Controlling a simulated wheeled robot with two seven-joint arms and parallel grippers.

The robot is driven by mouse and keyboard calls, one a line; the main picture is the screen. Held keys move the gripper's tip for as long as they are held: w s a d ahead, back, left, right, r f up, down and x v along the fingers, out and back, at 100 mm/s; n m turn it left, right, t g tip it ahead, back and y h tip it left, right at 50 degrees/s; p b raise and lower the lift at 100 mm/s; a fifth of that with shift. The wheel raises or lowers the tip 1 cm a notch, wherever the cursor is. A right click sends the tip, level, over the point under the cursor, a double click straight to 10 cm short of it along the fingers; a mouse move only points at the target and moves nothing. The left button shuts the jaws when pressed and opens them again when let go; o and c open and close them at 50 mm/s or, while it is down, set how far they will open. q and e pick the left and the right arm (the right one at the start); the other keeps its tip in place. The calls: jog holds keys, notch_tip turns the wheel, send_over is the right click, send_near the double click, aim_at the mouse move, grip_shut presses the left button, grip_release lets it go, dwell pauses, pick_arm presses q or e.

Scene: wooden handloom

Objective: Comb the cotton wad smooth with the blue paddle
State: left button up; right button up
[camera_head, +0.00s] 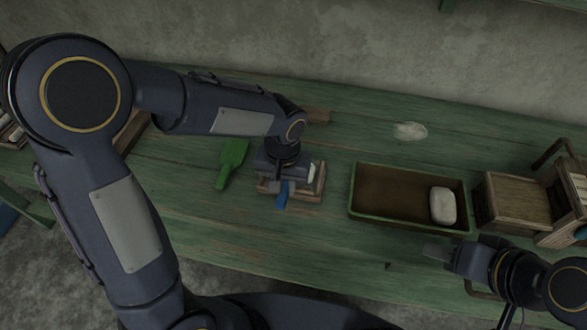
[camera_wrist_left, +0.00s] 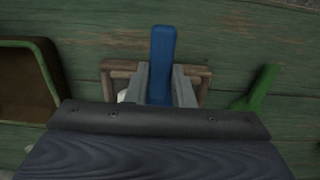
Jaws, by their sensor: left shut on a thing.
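My left gripper (camera_head: 281,187) is shut on the handle of the blue paddle (camera_head: 282,198); in the left wrist view the blue handle (camera_wrist_left: 162,55) stands between the two fingers (camera_wrist_left: 162,85). The paddle's head is hidden under the gripper. Below it lies a small wooden frame or block (camera_head: 318,186), also in the left wrist view (camera_wrist_left: 118,70). A bit of white, likely the cotton wad (camera_head: 312,172), shows at its edge; most is hidden. I cannot tell whether the paddle touches it. My right gripper (camera_head: 437,252) is over the front of the bench; its jaw opening is unclear.
A green paddle (camera_head: 232,160) lies left of the wooden frame. A green-rimmed tray (camera_head: 388,216) with a white block (camera_head: 442,205) stands to the right, beside a wooden box (camera_head: 516,200). A flat white tuft (camera_head: 410,131) lies at the back. The bench behind the tray is mostly clear.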

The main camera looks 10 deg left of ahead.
pick_arm(q)
jog(key=shift+a, duration=0.85)
jog(key=shift+r, duration=0.15)
notch_tip(320, 180, up, 7)
jog(key=p, duration=0.5)
jog(key=shift+p, duration=0.3)
